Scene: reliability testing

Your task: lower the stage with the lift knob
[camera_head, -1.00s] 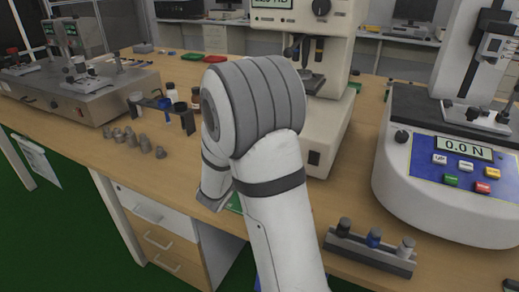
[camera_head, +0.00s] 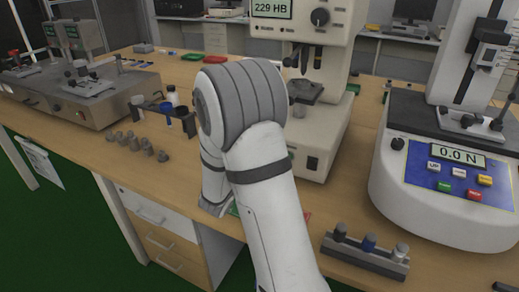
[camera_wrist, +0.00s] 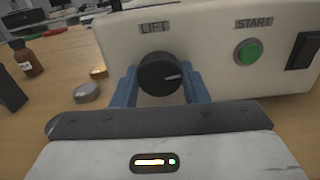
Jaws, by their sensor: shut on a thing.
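The lift knob (camera_wrist: 158,74) is black and round, with a pale mark pointing right, under the LIFT label on the tester's pale front. My gripper (camera_wrist: 160,88) has its blue fingers on both sides of the knob, shut on it. In the head view my arm hides the gripper and the knob. The stage (camera_head: 305,90) is a small dark platform on the hardness tester (camera_head: 331,125). It sits below the dark tester heads, with a visible gap. The tester's display (camera_head: 272,10) reads 229 HB.
A green START button (camera_wrist: 248,52) and a black switch (camera_wrist: 303,50) are right of the knob. A brown bottle (camera_wrist: 27,58) and a small metal cylinder (camera_wrist: 87,92) stand left. A force tester (camera_head: 445,170) and a sample rack (camera_head: 365,255) are to the right in the head view.

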